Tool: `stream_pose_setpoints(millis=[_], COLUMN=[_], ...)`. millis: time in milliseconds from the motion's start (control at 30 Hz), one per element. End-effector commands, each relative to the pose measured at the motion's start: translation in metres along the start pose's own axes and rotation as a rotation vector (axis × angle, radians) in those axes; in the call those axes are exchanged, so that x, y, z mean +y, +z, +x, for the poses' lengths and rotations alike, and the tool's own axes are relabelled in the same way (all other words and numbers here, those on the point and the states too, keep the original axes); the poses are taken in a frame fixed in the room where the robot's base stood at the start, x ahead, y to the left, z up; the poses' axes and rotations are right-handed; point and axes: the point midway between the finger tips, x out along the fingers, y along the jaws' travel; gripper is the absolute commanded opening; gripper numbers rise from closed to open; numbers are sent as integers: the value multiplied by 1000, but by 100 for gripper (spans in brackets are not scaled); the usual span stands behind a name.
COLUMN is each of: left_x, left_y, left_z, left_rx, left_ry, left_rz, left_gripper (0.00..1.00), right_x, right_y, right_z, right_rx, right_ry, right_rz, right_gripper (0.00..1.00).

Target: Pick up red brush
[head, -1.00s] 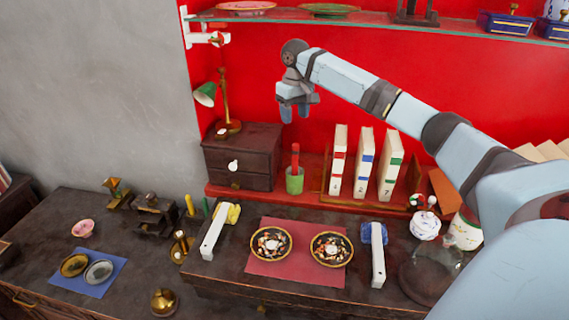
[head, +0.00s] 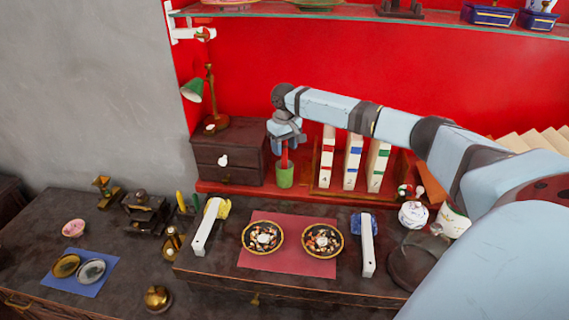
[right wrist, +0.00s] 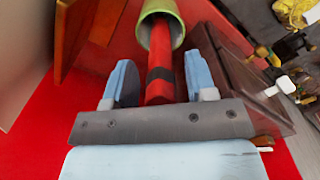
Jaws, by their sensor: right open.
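The red brush (head: 284,155) stands in a green cup (head: 284,177) on the red ledge. In the right wrist view the red brush (right wrist: 160,62) has a dark band and its lower end is inside the green cup (right wrist: 160,14). My right gripper (head: 284,145) is over the cup, pointing down. In the right wrist view my right gripper (right wrist: 160,82) is open, with one blue finger on each side of the brush and a gap visible beside it. My left gripper is not in view.
A dark drawer box (head: 228,152) stands just left of the cup. A wooden rack (head: 319,170) with several white books (head: 353,160) is just right of it.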

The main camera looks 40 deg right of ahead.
Motion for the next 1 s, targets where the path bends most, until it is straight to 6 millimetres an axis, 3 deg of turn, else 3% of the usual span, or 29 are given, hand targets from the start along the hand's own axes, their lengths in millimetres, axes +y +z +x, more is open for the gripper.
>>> stream_pose_setpoints(millis=[267,400,500,800,1000], left_x=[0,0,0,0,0], left_y=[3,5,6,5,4], left_z=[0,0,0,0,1], left_rx=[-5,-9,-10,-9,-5], left_ry=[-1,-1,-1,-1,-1], left_rz=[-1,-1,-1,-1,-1], left_gripper=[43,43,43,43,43], right_x=[0,0,0,0,0], right_y=[0,0,0,0,-1], right_z=[3,3,3,-1,-32], right_rx=[1,1,1,2,5], right_ry=[0,0,0,0,-1], right_rz=[0,0,0,0,-1], right_gripper=[49,17,0,0,0])
